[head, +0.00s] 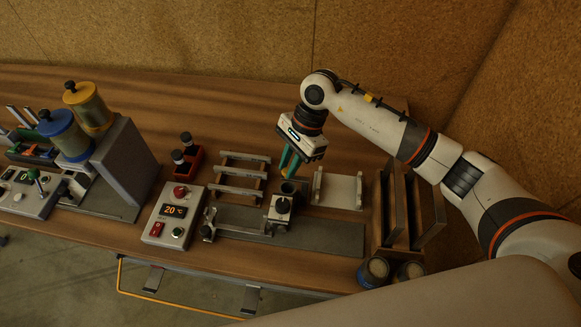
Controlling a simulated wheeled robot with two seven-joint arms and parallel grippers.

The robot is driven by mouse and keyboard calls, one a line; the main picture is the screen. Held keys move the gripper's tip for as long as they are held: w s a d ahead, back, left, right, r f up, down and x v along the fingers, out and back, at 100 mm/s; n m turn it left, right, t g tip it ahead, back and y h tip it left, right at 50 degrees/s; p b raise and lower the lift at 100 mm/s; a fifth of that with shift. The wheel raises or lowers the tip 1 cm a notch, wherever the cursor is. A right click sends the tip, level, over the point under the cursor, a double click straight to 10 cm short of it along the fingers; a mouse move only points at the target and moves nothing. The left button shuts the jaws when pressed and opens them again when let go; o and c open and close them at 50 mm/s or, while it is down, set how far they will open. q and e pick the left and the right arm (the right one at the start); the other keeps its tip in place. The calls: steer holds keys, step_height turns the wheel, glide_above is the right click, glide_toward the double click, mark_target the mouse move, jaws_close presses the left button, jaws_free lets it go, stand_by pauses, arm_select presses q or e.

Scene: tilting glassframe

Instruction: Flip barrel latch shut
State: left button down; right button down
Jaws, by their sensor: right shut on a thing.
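My right gripper (289,167) reaches down from the upper right over the metal fixture. Its green fingers are closed on a small part at the back of the barrel holder (279,213), which I take to be the barrel latch. The fingers hide most of that part, so I cannot tell its angle. The holder is a pale metal block with a dark round knob on its front and a dark cylindrical opening just below the fingertips. It stands on a grey base plate (340,236). My left gripper is not in view.
A metal rack (241,178) lies left of the gripper, and a pale U-shaped cradle (337,189) to its right. A control box (175,215) reading 20 °C stands left. Upright panels (394,208) and two round jars (374,271) are at right. The back of the wooden table is clear.

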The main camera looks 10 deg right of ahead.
steer(key=c, duration=1.3)
jaws_free()
steer(key=shift+r, duration=0.1)
steer(key=shift+w+d+r, duration=0.1)
steer(key=shift+r, duration=0.1)
steer(key=b+v, duration=0.4)
steer(key=v, duration=0.7)
steer(key=shift+r+b, duration=0.25)
steer(key=shift+b, duration=0.1)
steer(key=shift+d, duration=0.15)
